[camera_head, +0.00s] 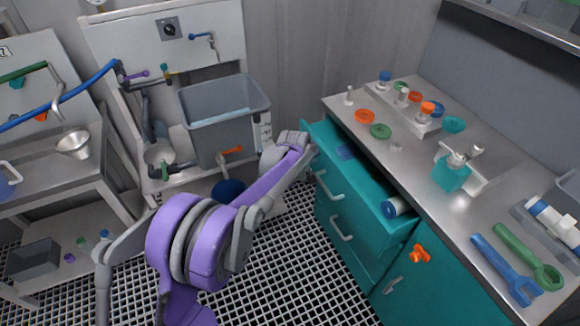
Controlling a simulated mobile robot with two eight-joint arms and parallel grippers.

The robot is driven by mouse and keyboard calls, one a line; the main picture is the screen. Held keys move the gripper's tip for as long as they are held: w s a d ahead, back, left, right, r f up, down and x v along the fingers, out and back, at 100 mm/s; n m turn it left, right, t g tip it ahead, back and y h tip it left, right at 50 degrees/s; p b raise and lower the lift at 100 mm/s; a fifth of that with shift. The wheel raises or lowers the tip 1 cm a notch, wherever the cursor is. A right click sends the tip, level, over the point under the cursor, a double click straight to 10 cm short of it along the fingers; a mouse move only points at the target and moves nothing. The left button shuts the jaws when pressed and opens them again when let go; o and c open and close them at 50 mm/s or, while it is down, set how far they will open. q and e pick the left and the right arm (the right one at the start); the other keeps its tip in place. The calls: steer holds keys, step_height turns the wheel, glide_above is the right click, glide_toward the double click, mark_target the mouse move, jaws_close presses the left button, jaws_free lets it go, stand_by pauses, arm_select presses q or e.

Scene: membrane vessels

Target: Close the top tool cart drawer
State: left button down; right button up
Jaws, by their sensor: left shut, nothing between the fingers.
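The top drawer (350,188) of the teal tool cart (405,285) stands pulled out, with its inside showing. A blue piece (346,152) and a white cylinder with a blue end (396,207) lie in it. My left gripper (298,142) is shut and empty at the far-left end of the drawer's front. I cannot tell whether it touches the drawer. Its fingertips are small and partly hidden by its own body. The drawer's handle (327,187) shows below the gripper, on the front. My right gripper is not in view.
The cart top (402,170) holds rings, a bottle rack, a teal block (451,173), and blue and green wrenches (505,268). An orange latch (421,254) is on the cart front. A grey bin (222,125) stands behind my arm. Open grid floor (300,270) lies before the drawers.

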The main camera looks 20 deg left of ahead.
arm_select(q)
steer(key=w+d, duration=0.6)
steer(key=w, duration=0.1)
steer(key=shift+w+d+p, duration=0.2)
steer(key=shift+w+p, duration=0.05)
steer(key=shift+p, duration=0.05)
steer(key=shift+w+d+r, duration=0.1)
